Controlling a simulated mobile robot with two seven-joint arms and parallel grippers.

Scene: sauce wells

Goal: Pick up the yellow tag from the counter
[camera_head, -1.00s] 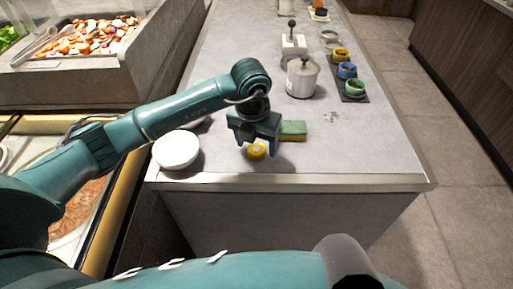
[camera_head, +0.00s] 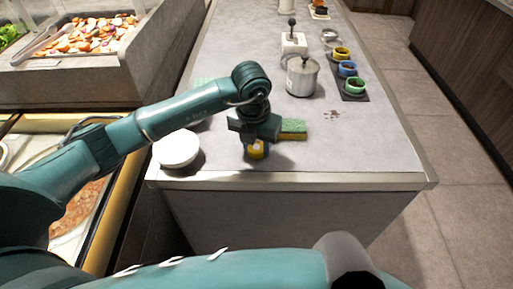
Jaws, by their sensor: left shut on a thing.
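The yellow tag (camera_head: 257,151) is a small round yellow piece with a pale centre, near the front edge of the grey counter (camera_head: 300,160). My left gripper (camera_head: 256,152) reaches down over it from above and is shut on it, with the fingers at its sides. The fingers and arm hide part of the tag. I cannot tell whether the tag still touches the counter. My right gripper is not in view.
A green and yellow sponge (camera_head: 293,129) lies just right of my left gripper. A white bowl (camera_head: 178,148) stands to the left. A metal pot (camera_head: 302,76) and a dark tray (camera_head: 351,90) with coloured rings stand farther back. The counter's front right is clear.

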